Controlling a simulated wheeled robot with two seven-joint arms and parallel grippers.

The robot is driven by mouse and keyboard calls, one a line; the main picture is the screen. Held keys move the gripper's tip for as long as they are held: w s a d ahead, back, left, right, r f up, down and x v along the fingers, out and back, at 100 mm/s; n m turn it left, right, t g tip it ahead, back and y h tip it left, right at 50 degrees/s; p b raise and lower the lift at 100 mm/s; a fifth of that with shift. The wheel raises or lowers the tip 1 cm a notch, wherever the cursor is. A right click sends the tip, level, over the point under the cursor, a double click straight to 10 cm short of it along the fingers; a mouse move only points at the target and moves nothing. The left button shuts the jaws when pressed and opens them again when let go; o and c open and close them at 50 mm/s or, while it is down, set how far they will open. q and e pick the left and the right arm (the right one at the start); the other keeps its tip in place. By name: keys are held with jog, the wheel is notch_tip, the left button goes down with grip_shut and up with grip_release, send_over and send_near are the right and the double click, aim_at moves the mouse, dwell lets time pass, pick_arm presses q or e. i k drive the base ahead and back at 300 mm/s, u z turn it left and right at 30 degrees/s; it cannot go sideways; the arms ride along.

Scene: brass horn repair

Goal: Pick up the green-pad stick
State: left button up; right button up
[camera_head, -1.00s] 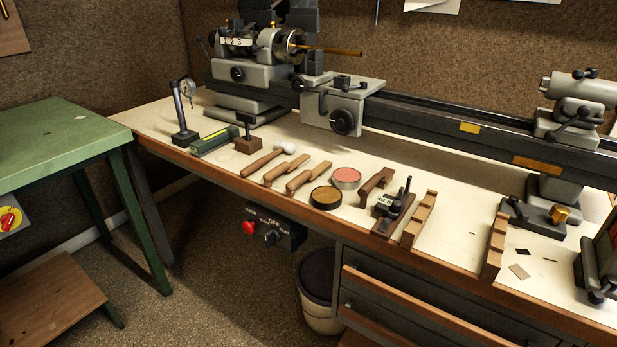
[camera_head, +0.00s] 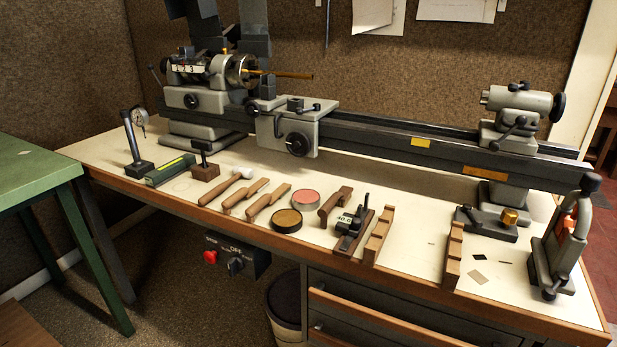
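No stick with a clearly green pad shows in the head view. Two flat wooden sticks lie side by side on the bench: one stick (camera_head: 240,199) to the left and another stick (camera_head: 266,203) to its right. Both look brown, and any pad on their undersides is hidden. A shorter brown wooden piece (camera_head: 334,205) lies further right. Neither of my grippers is in view.
Right of the sticks are a pink-topped round tin (camera_head: 305,200) and a dark tin with a brown top (camera_head: 287,220). A green level (camera_head: 170,170) lies to the left. The lathe (camera_head: 370,133) runs along the back. Notched wooden racks (camera_head: 379,236) stand further right.

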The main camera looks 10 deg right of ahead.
aim_at(267, 199)
jog(key=u, duration=1.45)
jog(key=i, duration=1.15)
jog(key=z, duration=2.6)
